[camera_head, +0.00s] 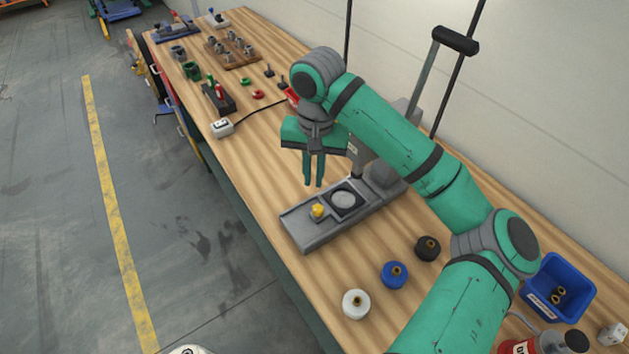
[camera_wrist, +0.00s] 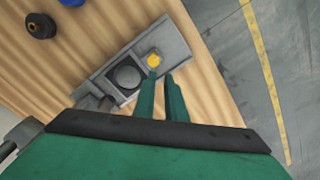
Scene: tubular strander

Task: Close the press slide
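The grey press (camera_head: 372,196) stands on the wooden bench with its long flat bed pointing to the lower left. Its slide has a dark square with a round pale disc (camera_head: 344,199) and a yellow knob (camera_head: 317,211) at its outer end. The disc lies in the open, in front of the press column. The knob (camera_wrist: 154,60) and the disc (camera_wrist: 127,76) also show in the wrist view. My gripper (camera_head: 314,184) is above the bed, with a narrow empty gap between its two green fingers. In the wrist view the fingertips (camera_wrist: 161,77) appear beside the knob; contact is not visible.
The press lever (camera_head: 455,40) stands raised behind my arm. White (camera_head: 356,304), blue (camera_head: 394,275) and black (camera_head: 428,248) round pieces sit to the right of the bed. A blue bin (camera_head: 556,289) is farther right. A white box (camera_head: 222,127) with a cable lies left.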

